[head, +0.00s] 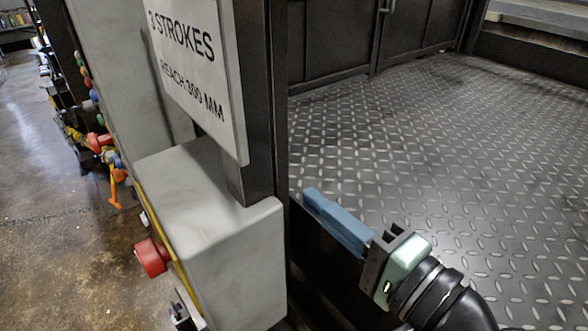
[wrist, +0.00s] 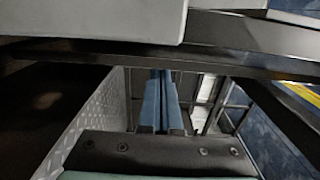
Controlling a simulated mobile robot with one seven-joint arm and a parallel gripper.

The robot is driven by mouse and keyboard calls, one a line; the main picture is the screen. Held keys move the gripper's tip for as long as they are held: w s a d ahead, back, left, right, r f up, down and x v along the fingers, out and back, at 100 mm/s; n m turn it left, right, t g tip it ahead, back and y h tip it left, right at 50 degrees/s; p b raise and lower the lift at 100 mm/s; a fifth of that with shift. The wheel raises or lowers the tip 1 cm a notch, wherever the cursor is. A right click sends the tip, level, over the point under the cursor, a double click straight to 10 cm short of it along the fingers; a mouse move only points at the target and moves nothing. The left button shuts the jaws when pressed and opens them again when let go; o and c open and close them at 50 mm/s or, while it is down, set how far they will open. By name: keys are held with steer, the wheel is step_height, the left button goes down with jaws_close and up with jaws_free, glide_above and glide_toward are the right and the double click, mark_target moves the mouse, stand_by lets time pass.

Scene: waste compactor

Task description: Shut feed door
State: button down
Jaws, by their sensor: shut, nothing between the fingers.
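My gripper (head: 312,196) has blue fingers that lie together, shut and empty. In the head view it reaches up and left from the lower right, close to the right side of a dark post. A dark panel (head: 325,250) stands below and behind the fingers, partly hidden by them. It may be the feed door, but I cannot tell its edges or how far open it is. The blue fingers also show in the wrist view (wrist: 160,80), pointing away below a dark crossbar (wrist: 240,58). No contact between fingers and panel is clear.
A grey control box (head: 215,230) with a red button (head: 152,257) stands left of my gripper. A sign (head: 195,65) is fixed above it. Diamond-plate flooring (head: 450,150) spreads to the right, with dark panels (head: 335,40) behind. Concrete floor (head: 35,160) lies far left.

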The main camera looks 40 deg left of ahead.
mark_target(278, 171)
steer(key=shift+p+x, duration=0.95)
steer(key=shift+x, duration=1.9)
steer(key=x, duration=0.5)
steer(key=shift+w+a, duration=0.1)
steer(key=shift+d, duration=0.3)
